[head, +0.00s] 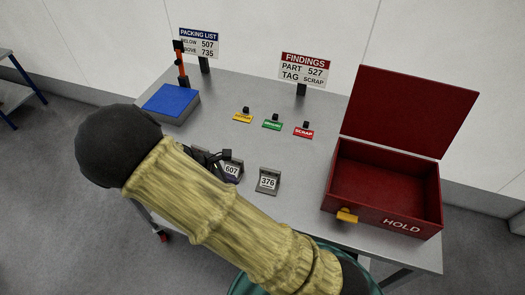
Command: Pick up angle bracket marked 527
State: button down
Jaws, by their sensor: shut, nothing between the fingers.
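No angle bracket marked 527 shows in the head view. A grey angle bracket marked 607 (232,171) stands on the table, partly covered by my arm. Another marked 376 (268,181) stands to its right, in full view. My yellow-sleeved arm crosses the front left of the table and hides the surface under it. A dark part of my gripper (207,158) shows past the sleeve, just left of and close to bracket 607. It is shut and holds nothing. Its fingertips are mostly hidden, and I cannot tell whether it touches that bracket.
The grey table (300,211) carries an open red HOLD box (380,190) at right. Yellow (243,118), green (272,125) and red SCRAP (303,132) tags lie mid-table. Behind stand a FINDINGS sign (305,70), a PACKING LIST sign (199,43) and a blue-topped block (171,101).

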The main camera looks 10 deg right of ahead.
jog(key=shift+w+d, duration=0.15)
jog(key=shift+w, duration=0.3)
jog(key=shift+d, duration=0.15)
jog(key=p, duration=0.3)
send_near(271, 170)
jog(key=x, duration=0.3)
jog(key=d+x, duration=0.1)
jog(key=x, duration=0.1)
jog(key=shift+w+d+r, duration=0.1)
jog(key=shift+w+d, duration=0.05)
jog(key=shift+w, duration=0.1)
jog(key=shift+d+f+p, duration=0.1)
jog(key=shift+f+p, duration=0.15)
jog(key=shift+p, duration=0.15)
jog(key=shift+f, duration=0.6)
jog(key=shift+s+f, duration=0.1)
